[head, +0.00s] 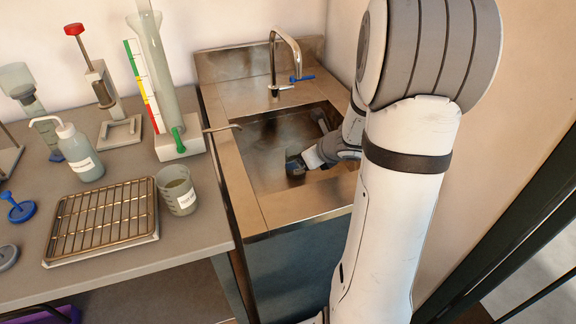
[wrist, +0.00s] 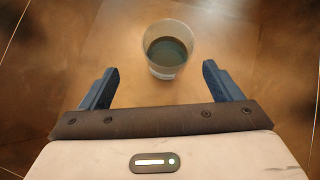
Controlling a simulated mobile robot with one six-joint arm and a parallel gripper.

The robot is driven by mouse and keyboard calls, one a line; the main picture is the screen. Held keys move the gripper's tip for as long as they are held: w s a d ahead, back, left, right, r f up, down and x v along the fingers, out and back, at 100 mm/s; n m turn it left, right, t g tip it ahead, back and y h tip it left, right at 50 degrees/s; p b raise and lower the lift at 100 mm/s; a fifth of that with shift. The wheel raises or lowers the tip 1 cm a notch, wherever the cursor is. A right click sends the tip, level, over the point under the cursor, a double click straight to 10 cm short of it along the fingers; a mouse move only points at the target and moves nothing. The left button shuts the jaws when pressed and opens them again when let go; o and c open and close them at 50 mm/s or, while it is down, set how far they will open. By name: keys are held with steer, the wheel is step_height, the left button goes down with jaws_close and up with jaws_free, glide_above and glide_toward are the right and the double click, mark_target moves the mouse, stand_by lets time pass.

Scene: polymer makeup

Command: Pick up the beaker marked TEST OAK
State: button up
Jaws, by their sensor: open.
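A clear beaker (wrist: 167,68) with dark liquid and a pale label stands upright in the wrist view, just ahead of my gripper (wrist: 159,72). The label is too small to read. My gripper is open, with one blue finger on each side of the space before the beaker, and nothing is held. In the head view my gripper (head: 300,163) is low inside the sink, partly hidden by my arm. A second beaker (head: 178,192) with a white label stands on the bench beside the wire rack; its marking is also unreadable.
The metal sink (head: 262,212) has raised edges around my arm, with a faucet (head: 288,55) behind. The bench at left holds a wire rack (head: 105,215), a wash bottle (head: 80,152) and a tall cylinder (head: 160,75). A wall is close on the right.

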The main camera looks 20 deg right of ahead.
steer(key=w+f, duration=0.1)
steer(key=f+m+b, duration=0.1)
steer(key=shift+w+d+f, duration=0.3)
steer(key=shift+w+d, duration=0.05)
steer(key=x, duration=0.2)
steer(key=b+x, duration=0.1)
steer(key=x, duration=0.2)
steer(key=shift+w+a, duration=0.2)
steer(key=shift+w, duration=0.3)
steer(key=shift+r, duration=0.1)
steer(key=shift+c, duration=0.4)
steer(key=c, duration=1.2)
steer(key=shift+o, duration=0.2)
